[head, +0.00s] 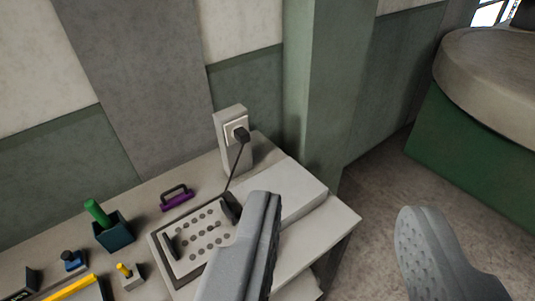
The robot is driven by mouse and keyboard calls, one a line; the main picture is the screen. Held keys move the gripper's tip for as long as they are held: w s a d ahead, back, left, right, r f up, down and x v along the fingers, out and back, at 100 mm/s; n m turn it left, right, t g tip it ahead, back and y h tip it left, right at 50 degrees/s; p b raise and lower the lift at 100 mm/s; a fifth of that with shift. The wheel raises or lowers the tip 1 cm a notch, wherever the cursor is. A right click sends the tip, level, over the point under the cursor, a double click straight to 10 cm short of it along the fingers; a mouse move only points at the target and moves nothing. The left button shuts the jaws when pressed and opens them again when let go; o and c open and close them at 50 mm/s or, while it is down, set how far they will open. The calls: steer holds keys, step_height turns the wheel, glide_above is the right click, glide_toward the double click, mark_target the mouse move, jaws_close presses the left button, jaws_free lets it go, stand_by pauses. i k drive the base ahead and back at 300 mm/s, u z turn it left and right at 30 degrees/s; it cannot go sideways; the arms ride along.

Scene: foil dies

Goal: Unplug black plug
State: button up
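The black plug (241,134) sits in a white socket (231,127) on an upright post at the back of the bench. A dark cord runs down from the plug towards a perforated grey device on the bench top. My gripper (335,225) is open, with its two grey fingers wide apart in the foreground. Nothing shows between the fingers but the bench corner and the floor. The plug is beyond the left finger, up and to the left in the picture, and apart from it. The left finger hides part of the device.
The perforated device (185,233) has a dark handle. Near it are a purple handled item (176,201), a teal box (114,233) with a green cylinder, and small blue and yellow pieces. A green pillar (325,90) stands right of the socket. A round-topped green counter (480,150) is at right.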

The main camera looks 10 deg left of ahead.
mark_target(242, 135)
steer(key=z, duration=0.35)
steer(key=k, duration=0.9)
steer(key=z, duration=0.55)
steer(key=i, duration=1.95)
steer(key=u, duration=0.75)
